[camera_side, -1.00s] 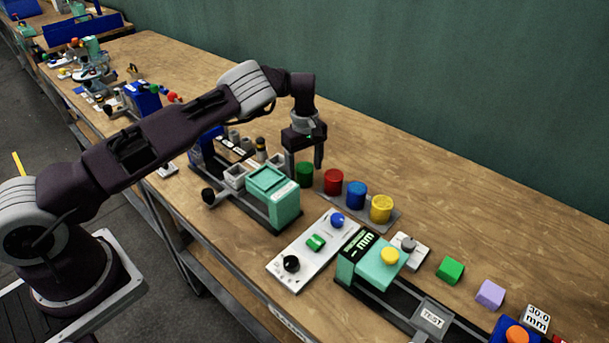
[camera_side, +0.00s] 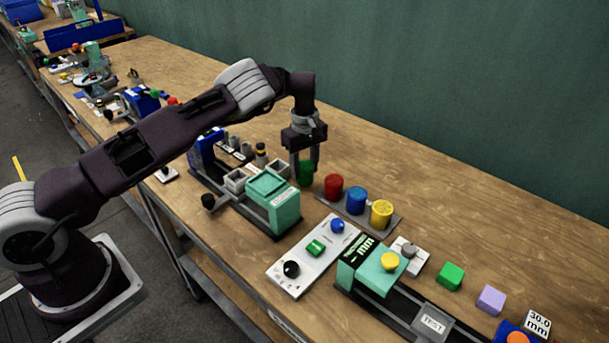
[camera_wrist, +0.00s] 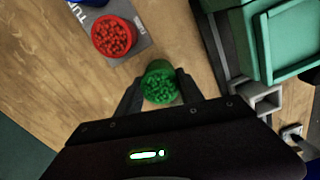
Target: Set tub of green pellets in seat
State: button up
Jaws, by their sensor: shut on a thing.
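The green tub of pellets (camera_side: 305,172) is between the fingers of my gripper (camera_side: 304,170), which is shut on it. In the wrist view the tub (camera_wrist: 160,82) shows its open top with green pellets, with a dark finger on each side. The tub is upright, just beyond the end of the tub tray (camera_side: 392,223). I cannot tell how far it is above the table. A mint-green press (camera_side: 272,200) stands to its left, with square grey holders (camera_side: 236,180) beside it; which one is the seat is not clear.
Red (camera_side: 334,187), blue (camera_side: 357,200) and yellow (camera_side: 381,213) tubs stand on the tray close to my gripper. A control panel (camera_side: 312,258) with knobs lies in front. A second mint-green machine (camera_side: 380,268) stands at right. The table behind the tubs is clear.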

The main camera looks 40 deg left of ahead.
aim_at(304, 165)
notch_tip(304, 165, up, 6)
jog(key=shift+r, duration=0.25)
jog(key=s+r, duration=0.9)
jog(key=s, duration=0.5)
jog(key=shift+r, duration=0.35)
jog(key=shift+d, duration=0.15)
jog(key=shift+f, duration=3)
jog(key=shift+f, duration=0.7)
jog(key=o, duration=1.5)
